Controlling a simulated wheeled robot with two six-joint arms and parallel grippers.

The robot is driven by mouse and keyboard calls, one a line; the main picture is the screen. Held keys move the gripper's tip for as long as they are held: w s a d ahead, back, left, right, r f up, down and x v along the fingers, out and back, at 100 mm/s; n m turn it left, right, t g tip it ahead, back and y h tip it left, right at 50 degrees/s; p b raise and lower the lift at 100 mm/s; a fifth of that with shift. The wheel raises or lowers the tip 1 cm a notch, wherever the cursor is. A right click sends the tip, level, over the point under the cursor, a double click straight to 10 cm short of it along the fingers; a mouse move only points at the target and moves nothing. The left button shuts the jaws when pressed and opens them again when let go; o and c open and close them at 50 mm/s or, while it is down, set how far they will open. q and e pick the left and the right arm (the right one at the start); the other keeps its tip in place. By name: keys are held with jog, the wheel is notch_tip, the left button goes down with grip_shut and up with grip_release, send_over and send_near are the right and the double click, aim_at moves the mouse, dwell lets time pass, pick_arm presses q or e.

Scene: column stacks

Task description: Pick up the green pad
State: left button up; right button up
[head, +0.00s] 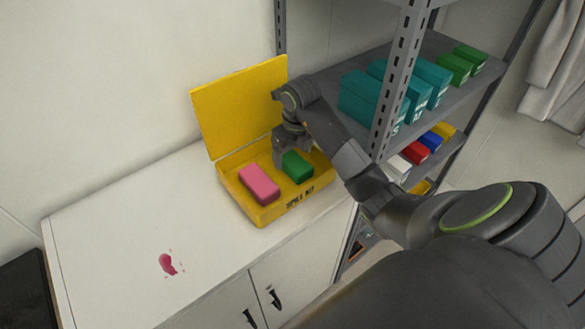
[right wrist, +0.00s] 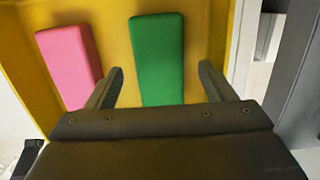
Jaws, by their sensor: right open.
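The green pad (head: 297,167) lies in the yellow spill kit box (head: 265,214), to the right of a pink pad (head: 260,184). My right gripper (head: 293,158) is over the box, right at the green pad. In the right wrist view the green pad (right wrist: 157,58) lies between the two open fingers (right wrist: 160,84), with a gap on each side. The pink pad (right wrist: 70,65) is beyond the left finger. I cannot tell how far the fingertips are above the box floor. My left gripper is not in view.
The yellow lid (head: 240,105) stands open behind the box. A grey shelf rack (head: 395,90) with teal boxes (head: 366,99) is close on the right of my arm. The white cabinet top (head: 115,230) is clear on the left except for a red stain (head: 167,264).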

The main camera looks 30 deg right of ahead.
aim_at(293, 159)
jog(key=shift+f, duration=0.75)
jog(key=shift+w+f, duration=0.1)
jog(key=shift+f, duration=0.65)
jog(key=c, duration=1.1)
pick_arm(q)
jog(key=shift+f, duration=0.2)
pick_arm(e)
jog(key=shift+o, duration=0.2)
jog(key=shift+r, duration=0.1)
jog(key=shift+r, duration=0.2)
jog(key=shift+w+r, duration=0.1)
jog(key=shift+r, duration=0.85)
pick_arm(q)
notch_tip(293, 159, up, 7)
jog(key=p, duration=0.7)
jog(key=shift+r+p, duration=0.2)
jog(key=shift+p, duration=0.2)
pick_arm(e)
notch_tip(293, 159, up, 8)
jog(key=shift+f, duration=0.2)
